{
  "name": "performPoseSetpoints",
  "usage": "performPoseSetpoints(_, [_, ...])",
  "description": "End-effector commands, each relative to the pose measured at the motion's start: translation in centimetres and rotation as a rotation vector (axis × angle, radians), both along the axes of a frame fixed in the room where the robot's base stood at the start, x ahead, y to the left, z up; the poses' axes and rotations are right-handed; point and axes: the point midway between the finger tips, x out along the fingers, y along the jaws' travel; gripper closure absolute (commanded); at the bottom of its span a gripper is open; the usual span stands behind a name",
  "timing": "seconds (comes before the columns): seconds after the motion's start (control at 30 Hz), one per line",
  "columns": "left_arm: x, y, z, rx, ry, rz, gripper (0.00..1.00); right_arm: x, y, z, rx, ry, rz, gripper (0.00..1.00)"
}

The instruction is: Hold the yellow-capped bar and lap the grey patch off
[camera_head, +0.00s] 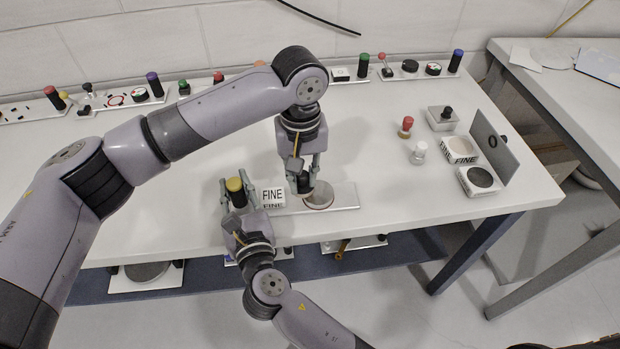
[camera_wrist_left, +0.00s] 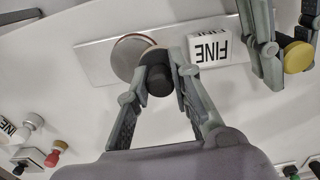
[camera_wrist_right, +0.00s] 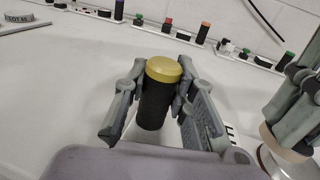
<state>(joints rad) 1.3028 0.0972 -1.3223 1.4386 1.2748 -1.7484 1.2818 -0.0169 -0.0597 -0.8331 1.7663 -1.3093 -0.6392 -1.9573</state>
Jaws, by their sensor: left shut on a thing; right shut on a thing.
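The yellow-capped bar (camera_head: 236,187) is black and stands upright at the left end of a flat metal plate (camera_head: 346,194). My right gripper (camera_head: 238,194) is shut around it; its yellow cap (camera_wrist_right: 164,69) shows above the fingers in the right wrist view. A round mirror disc (camera_head: 319,198) sits on the plate's right part. My left gripper (camera_head: 303,180) is shut on a black-knobbed lap tool (camera_wrist_left: 157,78) with a tan pad, at the disc's edge. The tool and fingers hide part of the disc (camera_wrist_left: 128,55). I cannot make out the grey patch clearly.
A white FINE block (camera_head: 273,195) lies between both grippers. At right stand a red-knobbed piece (camera_head: 406,127), a white-knobbed piece (camera_head: 418,153), FINE-labelled boxes (camera_head: 460,151) and an upright grey panel (camera_head: 489,135). Several coloured-cap fixtures line the back edge. The table's middle right is clear.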

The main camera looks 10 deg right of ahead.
Motion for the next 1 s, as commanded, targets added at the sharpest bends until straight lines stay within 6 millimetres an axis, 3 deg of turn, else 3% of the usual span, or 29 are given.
performPoseSetpoints(0.6, [0.1,-0.1,5.6,-0.002,-0.003,0.0,1.0,0.0,0.0,0.0,0.0,0.001,0.0,1.0])
performPoseSetpoints(1.0, [0.1,-0.1,6.2,-0.001,-0.002,0.0,1.0,0.0,0.0,0.0,-0.001,0.001,-0.001,1.0])
